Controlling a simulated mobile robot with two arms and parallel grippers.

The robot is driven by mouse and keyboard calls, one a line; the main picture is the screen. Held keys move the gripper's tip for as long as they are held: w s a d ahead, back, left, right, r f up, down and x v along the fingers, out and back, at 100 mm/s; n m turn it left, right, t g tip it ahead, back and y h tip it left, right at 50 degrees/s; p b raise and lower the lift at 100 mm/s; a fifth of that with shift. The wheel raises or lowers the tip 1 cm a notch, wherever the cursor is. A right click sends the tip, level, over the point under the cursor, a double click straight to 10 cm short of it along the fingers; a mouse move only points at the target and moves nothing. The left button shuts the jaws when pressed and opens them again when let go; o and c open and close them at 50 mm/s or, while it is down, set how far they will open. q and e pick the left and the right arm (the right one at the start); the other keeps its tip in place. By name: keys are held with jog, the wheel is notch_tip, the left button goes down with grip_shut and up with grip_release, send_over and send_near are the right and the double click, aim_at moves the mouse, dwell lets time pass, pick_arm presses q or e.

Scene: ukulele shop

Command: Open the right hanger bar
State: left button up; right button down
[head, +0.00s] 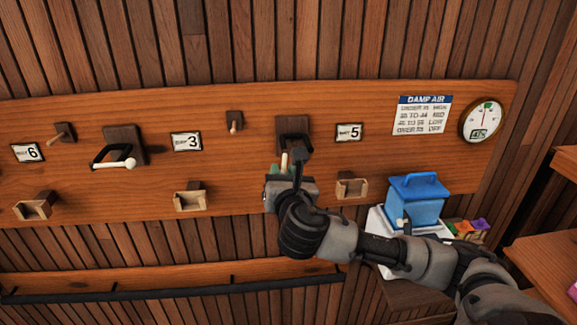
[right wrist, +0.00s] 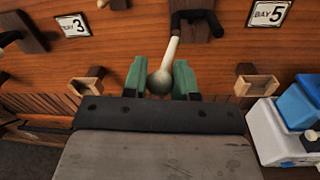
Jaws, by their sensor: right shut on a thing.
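The right hanger bar (head: 284,160) is a cream rod hanging from a dark bracket (head: 293,128) on the wall board, left of the BAY 5 sign. In the right wrist view the bar (right wrist: 170,52) runs from the black bracket piece (right wrist: 196,20) toward me and ends in a ball. My right gripper (head: 284,174) reaches up from the lower right and is shut on the bar near its ball end. Its green fingers (right wrist: 160,78) stand on either side of the ball in the wrist view. My left gripper is not in view.
A left hanger bar (head: 112,164) juts out between the BAY 6 (head: 27,152) and BAY 3 (head: 186,142) signs. Small wooden cradles (head: 190,200) line the board below. A blue box (head: 414,204) stands right of my wrist, near my forearm. A dark rail (head: 180,291) runs low along the wall.

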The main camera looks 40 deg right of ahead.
jog(key=m+g+h, duration=0.1)
jog(key=w+a+m+h, duration=0.1)
jog(key=h, duration=0.1)
jog(key=m+g+h+p, duration=0.1)
jog(key=shift+w+a+g, duration=0.25)
jog(key=shift+g, duration=0.05)
jog(key=c, duration=1.3)
grip_release()
jog(key=o, duration=0.5)
jog(key=shift+w+a+f, duration=0.1)
jog(key=shift+w, duration=0.2)
jog(key=shift+s, duration=0.1)
